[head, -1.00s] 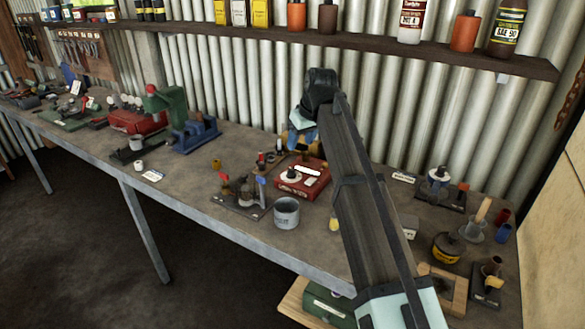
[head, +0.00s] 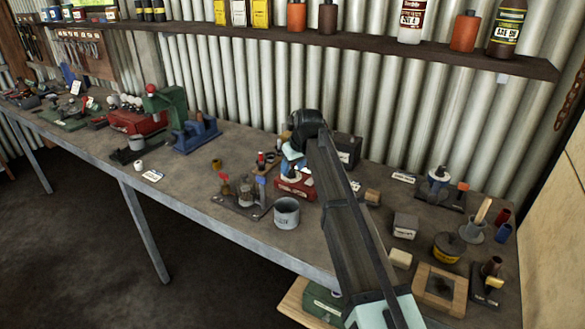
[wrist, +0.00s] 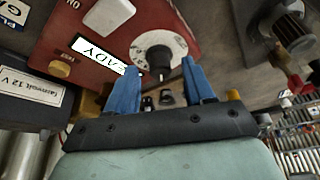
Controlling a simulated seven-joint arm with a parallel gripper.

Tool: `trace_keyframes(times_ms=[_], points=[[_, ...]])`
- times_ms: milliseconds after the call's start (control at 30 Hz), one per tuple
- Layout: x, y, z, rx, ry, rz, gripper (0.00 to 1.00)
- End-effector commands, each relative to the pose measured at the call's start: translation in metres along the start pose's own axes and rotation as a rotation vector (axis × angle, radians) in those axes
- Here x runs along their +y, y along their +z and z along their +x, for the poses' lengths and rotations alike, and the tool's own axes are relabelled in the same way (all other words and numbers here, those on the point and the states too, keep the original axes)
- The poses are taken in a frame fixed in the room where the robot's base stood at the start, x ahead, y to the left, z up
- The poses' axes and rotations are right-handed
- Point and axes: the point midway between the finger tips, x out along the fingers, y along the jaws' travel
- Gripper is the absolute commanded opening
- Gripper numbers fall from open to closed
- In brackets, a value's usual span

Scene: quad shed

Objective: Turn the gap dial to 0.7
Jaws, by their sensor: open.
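A red box (wrist: 60,25) carries a round white dial (wrist: 158,52) with small marks around its rim and a dark part at its centre. I cannot read its setting. In the wrist view, my gripper (wrist: 162,66) is open, its two blue fingers on either side of the dial's near edge. Contact cannot be told. In the head view, the red box (head: 296,188) stands on the bench, and my gripper (head: 291,168) is low over it, hiding most of its top, dial included.
A grey cup (head: 286,212) and a stand with small parts (head: 240,195) are close by at left. A dark box (head: 346,150) stands behind my wrist.

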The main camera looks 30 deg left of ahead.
Motion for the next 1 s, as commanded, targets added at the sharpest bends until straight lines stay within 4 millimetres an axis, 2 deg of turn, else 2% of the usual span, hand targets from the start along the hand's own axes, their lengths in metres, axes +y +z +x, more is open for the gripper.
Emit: trace_keyframes(times_ms=[133, 433, 1000], points=[[-0.0001, -0.0001, 0.007, 0.0, 0.0, 0.0, 0.53], [-0.0001, -0.0001, 0.0079, 0.001, 0.0, 0.0, 0.53], [-0.0002, 0.0, 0.0076, 0.0, 0.0, 0.0, 0.0]])
